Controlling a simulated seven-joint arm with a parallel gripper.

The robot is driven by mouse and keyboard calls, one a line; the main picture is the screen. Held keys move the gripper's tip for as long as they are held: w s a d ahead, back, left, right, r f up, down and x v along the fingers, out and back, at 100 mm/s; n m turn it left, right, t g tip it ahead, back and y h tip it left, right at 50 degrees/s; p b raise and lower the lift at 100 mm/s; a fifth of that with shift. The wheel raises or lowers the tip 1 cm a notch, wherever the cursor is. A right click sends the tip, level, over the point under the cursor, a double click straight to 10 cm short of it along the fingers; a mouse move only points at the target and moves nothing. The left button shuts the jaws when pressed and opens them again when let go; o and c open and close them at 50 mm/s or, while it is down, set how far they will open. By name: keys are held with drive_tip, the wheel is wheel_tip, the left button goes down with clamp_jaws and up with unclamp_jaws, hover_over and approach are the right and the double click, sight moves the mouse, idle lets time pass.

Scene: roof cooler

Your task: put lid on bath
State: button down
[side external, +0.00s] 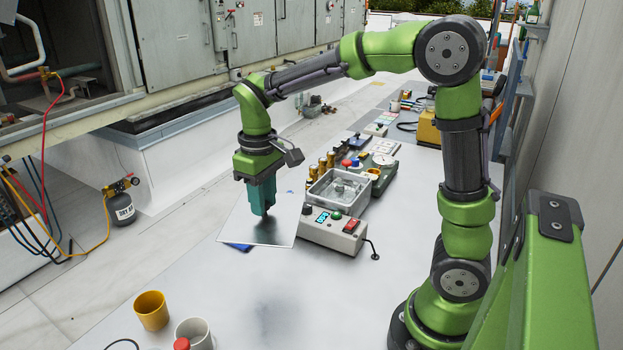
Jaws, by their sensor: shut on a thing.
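The lid is a flat, shiny metal plate (240,229). My gripper (264,212) points down and is shut on the lid near its middle. The lid is held tilted in the picture, above the light table, left of the bath. The grip point itself is partly hidden by the fingers. The bath (312,188) is an open metal basin with a grey control box (330,234) on its near side, which has a lit display, a green button and a red switch. Some parts show inside the basin, too small to name. The lid's right edge is close to the control box.
A yellow cup (151,311) and a grey mug (194,334) stand at the front left. A blue item (240,247) shows under the lid's lower edge. The table's middle front is clear.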

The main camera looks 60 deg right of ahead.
drive_tip(key=shift+d, duration=0.35)
drive_tip(key=s+d+f+m, duration=0.1)
drive_tip(key=s+d+m, duration=0.2)
drive_tip(key=s+d, duration=0.55)
drive_tip(key=s+d+m, duration=0.2)
drive_tip(key=s+d, duration=0.4)
drive_tip(key=d, duration=0.6)
drive_tip(key=w+d+f, duration=0.5)
drive_tip(key=w+d, duration=0.5)
drive_tip(key=w, duration=0.2)
drive_tip(key=shift+d, duration=0.15)
drive_tip(key=shift+w+f, duration=0.1)
drive_tip(key=shift+f, duration=0.55)
